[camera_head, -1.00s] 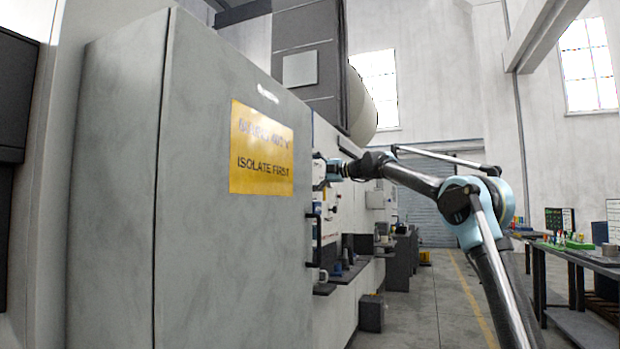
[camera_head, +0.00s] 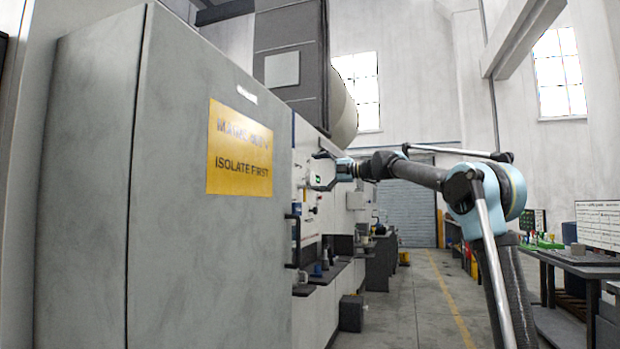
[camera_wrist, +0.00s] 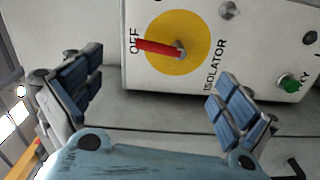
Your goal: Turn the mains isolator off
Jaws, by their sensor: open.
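The isolator is a yellow disc (camera_wrist: 190,62) with a red handle (camera_wrist: 158,47) on a pale box face in the wrist view. The handle reaches from the disc's centre to the word OFF. The word ISOLATOR runs along the disc's other side. My gripper (camera_wrist: 158,85) is open, its blue-padded fingers spread wide with nothing between them. The handle is ahead of the fingers and apart from them. In the head view my gripper (camera_head: 318,172) is beside the panel wall, past the grey cabinet; the isolator cannot be made out there.
A large grey cabinet (camera_head: 170,240) with a yellow "isolate first" sign (camera_head: 240,150) fills the left. A green knob (camera_wrist: 290,86) and a grey knob (camera_wrist: 228,10) are near the isolator. Floor (camera_head: 425,290) is clear between the machines and a bench (camera_head: 585,258) at right.

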